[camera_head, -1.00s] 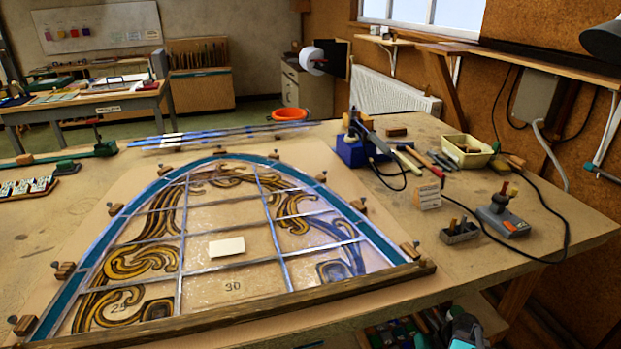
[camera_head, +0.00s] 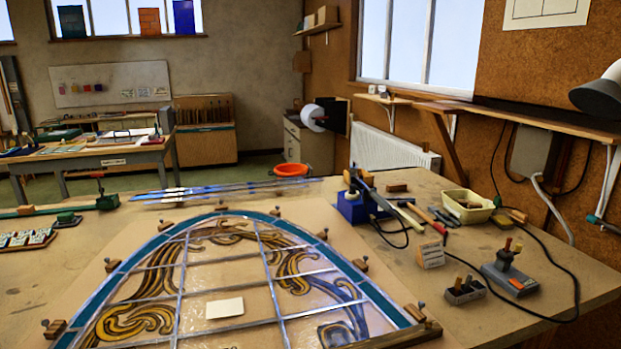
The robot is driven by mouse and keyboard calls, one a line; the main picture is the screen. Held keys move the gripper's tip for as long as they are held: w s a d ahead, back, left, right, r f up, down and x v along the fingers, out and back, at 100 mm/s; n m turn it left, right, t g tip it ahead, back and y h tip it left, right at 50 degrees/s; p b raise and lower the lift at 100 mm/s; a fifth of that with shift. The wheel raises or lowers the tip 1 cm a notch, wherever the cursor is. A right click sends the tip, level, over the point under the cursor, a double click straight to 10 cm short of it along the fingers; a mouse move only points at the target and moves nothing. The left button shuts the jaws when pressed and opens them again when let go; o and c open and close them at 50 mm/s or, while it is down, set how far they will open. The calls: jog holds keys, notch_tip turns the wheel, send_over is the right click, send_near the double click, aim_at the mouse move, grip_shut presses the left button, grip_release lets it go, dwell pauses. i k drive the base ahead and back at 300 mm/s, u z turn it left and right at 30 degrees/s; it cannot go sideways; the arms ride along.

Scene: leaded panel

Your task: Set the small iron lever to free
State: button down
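I cannot make out for sure which part is the small iron lever. A green clamp-like block (camera_head: 107,201) at the left side of the workbench has a thin upright part with a reddish top (camera_head: 98,177). At the right, a grey box (camera_head: 510,279) carries short handles, one red and one yellowish, and an orange patch. Their settings are too small to read. My gripper is not in view.
An arched leaded panel (camera_head: 227,256) lies mid-bench, edged by several nails and small blocks. A blue stand (camera_head: 361,207), hand tools, a cream tray (camera_head: 467,206) and a black cable crowd the right. Another bench (camera_head: 90,160) stands at the back left.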

aim_at(518, 247)
jog(key=z, duration=4.15)
jog(key=i, duration=0.05)
jog(key=u, duration=3.05)
